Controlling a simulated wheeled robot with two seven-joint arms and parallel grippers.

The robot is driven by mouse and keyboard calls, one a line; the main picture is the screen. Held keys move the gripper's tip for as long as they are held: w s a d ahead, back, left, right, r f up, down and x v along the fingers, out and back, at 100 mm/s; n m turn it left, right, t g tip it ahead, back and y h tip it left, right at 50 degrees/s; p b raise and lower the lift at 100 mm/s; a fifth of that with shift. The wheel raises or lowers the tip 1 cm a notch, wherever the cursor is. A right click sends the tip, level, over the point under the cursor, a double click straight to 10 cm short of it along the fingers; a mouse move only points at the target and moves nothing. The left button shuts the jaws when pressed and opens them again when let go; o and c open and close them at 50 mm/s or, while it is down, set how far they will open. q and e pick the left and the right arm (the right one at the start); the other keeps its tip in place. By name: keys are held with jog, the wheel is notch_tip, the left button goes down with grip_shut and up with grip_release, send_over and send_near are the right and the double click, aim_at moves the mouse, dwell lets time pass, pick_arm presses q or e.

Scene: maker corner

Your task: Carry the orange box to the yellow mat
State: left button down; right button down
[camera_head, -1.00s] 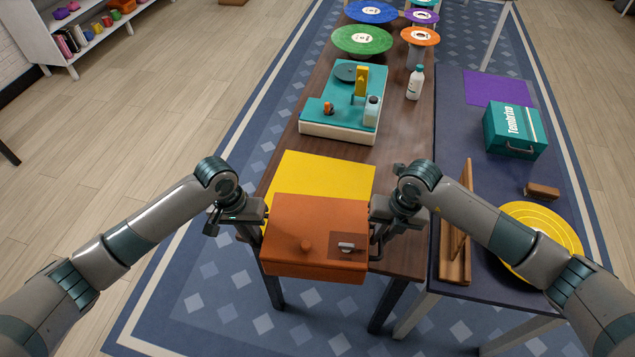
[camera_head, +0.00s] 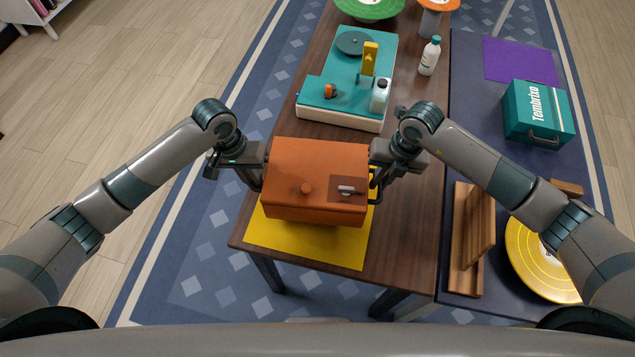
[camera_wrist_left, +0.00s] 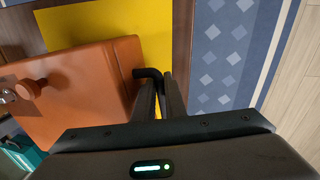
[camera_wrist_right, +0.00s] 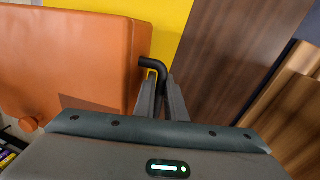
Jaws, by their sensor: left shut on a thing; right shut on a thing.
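The orange box (camera_head: 318,165) has a round knob and a small latch plate on the side facing me. It is over the yellow mat (camera_head: 310,245) on the brown table; I cannot tell for sure whether it touches the mat. My left gripper (camera_head: 258,177) is shut on the black handle (camera_wrist_left: 146,73) at the box's left side. My right gripper (camera_head: 377,175) is shut on the black handle (camera_wrist_right: 155,64) at its right side. The box hides the far part of the mat.
Behind the box stands a teal-topped machine (camera_head: 342,95) with a white bottle (camera_head: 430,56) beside it. The dark side table at right holds a teal case (camera_head: 537,113), a wooden stand (camera_head: 470,240) and a yellow disc (camera_head: 540,262). Bare brown tabletop (camera_head: 408,230) lies right of the mat.

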pick_arm(q)
jog(key=shift+w+r, duration=0.1)
jog(key=shift+w, duration=0.15)
pick_arm(e)
jog(key=shift+w+r, duration=0.1)
jog(key=shift+w, duration=0.25)
pick_arm(q)
jog(key=shift+s, duration=0.1)
pick_arm(e)
jog(key=shift+s, duration=0.1)
